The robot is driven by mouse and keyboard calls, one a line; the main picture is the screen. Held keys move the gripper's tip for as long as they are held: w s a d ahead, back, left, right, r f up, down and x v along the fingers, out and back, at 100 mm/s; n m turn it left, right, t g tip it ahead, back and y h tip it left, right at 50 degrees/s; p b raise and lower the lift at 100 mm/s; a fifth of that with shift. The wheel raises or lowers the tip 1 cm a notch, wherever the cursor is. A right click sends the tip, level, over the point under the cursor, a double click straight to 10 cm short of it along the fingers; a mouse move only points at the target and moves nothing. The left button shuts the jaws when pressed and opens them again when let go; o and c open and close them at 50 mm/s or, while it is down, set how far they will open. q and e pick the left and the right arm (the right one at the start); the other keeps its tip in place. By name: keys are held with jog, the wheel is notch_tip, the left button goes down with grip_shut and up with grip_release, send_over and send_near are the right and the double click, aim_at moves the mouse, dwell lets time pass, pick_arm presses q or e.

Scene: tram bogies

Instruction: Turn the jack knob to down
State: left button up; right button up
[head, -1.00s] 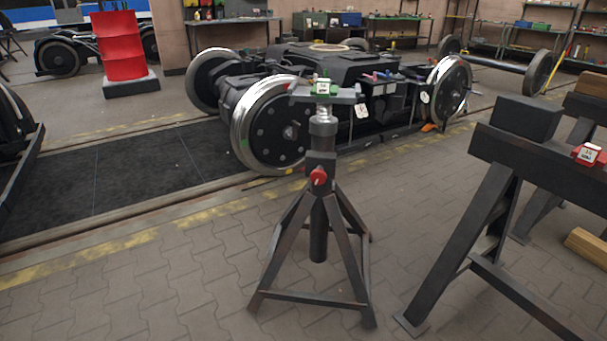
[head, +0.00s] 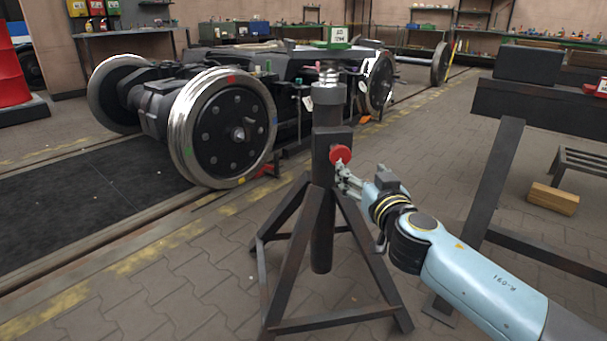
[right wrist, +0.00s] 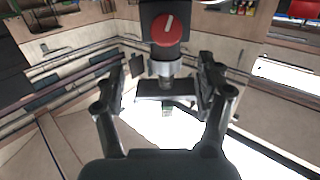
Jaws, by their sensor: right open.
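The jack is a dark stand (head: 323,210) on splayed legs, upright in the middle of the head view. Its red round knob (head: 340,154) sits on the block of the post and faces my right arm. In the right wrist view the knob (right wrist: 167,30) shows a white pointer line, nearly upright in that picture and tilted slightly right. My right gripper (head: 345,177) is close to the knob, just below and right of it. In the right wrist view its two fingers (right wrist: 166,80) are apart with nothing held, and the knob appears beyond them. My left gripper is out of view.
A bogie with bright wheels (head: 222,128) stands behind the jack at left. A dark trestle (head: 540,100) stands at the right, with a wooden block (head: 553,199) on the floor near it. A green box (head: 340,37) shows at the jack's top. Paved floor is open at front left.

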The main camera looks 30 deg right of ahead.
aim_at(341, 156)
jog(key=x, duration=0.4)
jog(key=b+x, duration=0.1)
jog(key=x, duration=0.3)
jog(key=a+b+x, duration=0.1)
jog(key=x, duration=0.2)
jog(key=shift+w+d+f, duration=0.1)
jog(key=shift+w+f, duration=0.35)
jog(key=shift+w, duration=0.05)
jog(key=shift+w+d, duration=0.15)
jog(key=shift+w, duration=0.3)
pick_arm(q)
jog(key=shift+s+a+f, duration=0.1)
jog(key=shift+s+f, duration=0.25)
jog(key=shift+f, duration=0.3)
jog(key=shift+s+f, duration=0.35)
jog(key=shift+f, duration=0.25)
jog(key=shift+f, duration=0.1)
pick_arm(e)
jog(key=c, duration=1.2)
